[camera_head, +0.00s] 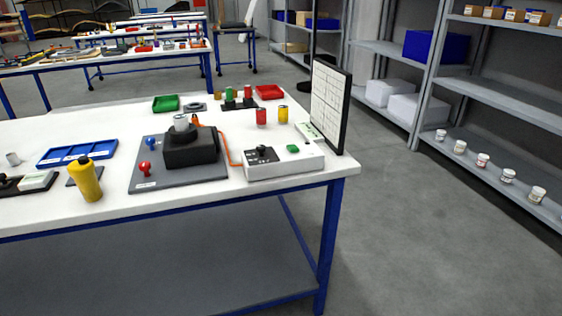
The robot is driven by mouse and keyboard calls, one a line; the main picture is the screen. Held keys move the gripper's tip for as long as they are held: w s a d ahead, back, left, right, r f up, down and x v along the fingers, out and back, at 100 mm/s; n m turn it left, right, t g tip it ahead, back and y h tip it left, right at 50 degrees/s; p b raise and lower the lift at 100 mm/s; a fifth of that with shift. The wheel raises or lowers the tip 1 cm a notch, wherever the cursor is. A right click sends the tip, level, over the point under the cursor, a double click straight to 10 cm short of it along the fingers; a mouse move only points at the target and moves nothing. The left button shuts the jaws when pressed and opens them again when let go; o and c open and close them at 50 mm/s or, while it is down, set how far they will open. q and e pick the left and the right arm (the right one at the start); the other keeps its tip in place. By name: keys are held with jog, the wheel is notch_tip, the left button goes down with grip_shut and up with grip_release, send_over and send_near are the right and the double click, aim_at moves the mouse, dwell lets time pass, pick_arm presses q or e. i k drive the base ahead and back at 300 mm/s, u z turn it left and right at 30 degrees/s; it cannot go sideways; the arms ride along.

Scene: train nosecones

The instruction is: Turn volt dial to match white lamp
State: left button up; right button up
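A white control box (290,168) sits at the front right corner of the white worktable. On its top is a black panel with a small dark knob (262,152), which looks like the volt dial, and a green button (293,149). The knob's pointing direction and any markings are too small to read. An orange cable (228,150) runs to the box from a black block (192,150) on a grey plate. I cannot make out a lit white lamp. Neither of my grippers is in view.
A dark-framed chart board (331,104) stands upright at the table's right edge. Red (261,117) and yellow (283,114) cylinders stand behind the box. A yellow bottle (86,180) and blue tray (78,153) are left. Shelves (480,90) stand right, beyond open floor.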

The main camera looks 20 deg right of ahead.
aim_at(261, 149)
jog(key=u, duration=0.25)
jog(key=i, duration=0.9)
jog(key=u, duration=0.6)
jog(key=k, duration=0.2)
jog(key=z, duration=0.4)
